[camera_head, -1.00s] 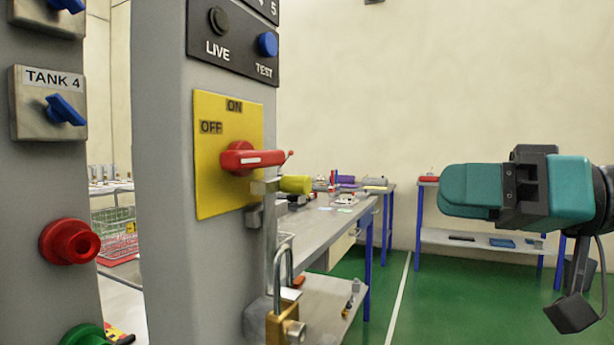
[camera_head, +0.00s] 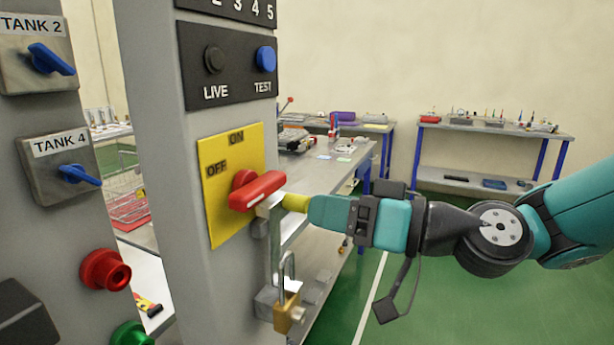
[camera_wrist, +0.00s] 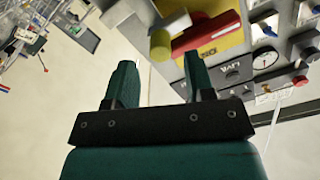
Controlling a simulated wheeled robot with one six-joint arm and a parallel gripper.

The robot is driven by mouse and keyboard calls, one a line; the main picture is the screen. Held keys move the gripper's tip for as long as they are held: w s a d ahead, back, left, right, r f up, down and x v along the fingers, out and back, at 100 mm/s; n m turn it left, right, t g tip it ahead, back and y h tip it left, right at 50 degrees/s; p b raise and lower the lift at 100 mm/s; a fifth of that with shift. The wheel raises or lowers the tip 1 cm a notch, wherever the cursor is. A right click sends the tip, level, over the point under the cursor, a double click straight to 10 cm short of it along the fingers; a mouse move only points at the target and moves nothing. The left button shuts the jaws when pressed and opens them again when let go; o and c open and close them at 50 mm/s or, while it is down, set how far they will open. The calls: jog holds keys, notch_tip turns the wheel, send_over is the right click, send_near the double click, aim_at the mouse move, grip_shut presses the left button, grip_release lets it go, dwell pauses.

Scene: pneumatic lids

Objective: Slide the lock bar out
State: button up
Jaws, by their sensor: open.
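The grey metal lock bar (camera_head: 275,243) stands upright beside the red rotary handle (camera_head: 257,190) on the yellow ON/OFF plate (camera_head: 219,213). A yellow-green knob (camera_head: 295,202) sticks out to the right near its top.
The grey post (camera_head: 165,150) carries LIVE and TEST buttons above the plate. Another panel at left has TANK valves and a red knob (camera_head: 105,270). A workbench (camera_head: 335,180) stands behind my gripper. Green floor (camera_head: 425,300) is open at right.

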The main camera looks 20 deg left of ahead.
aim_at(306, 205)
jog(key=shift+w+a+p, duration=0.15)
jog(key=shift+a+p, duration=0.7)
jog(key=shift+a, duration=1.05)
grip_shut()
jog(key=w+b, duration=0.1)
jog(key=w, duration=0.2)
jog(key=w+b, duration=0.1)
jog(key=w, duration=0.1)
jog(key=shift+w+d+r+b, duration=0.1)
jog(key=shift+w+d+b, duration=0.1)
jog(key=shift+d+b, duration=0.1)
grip_release()
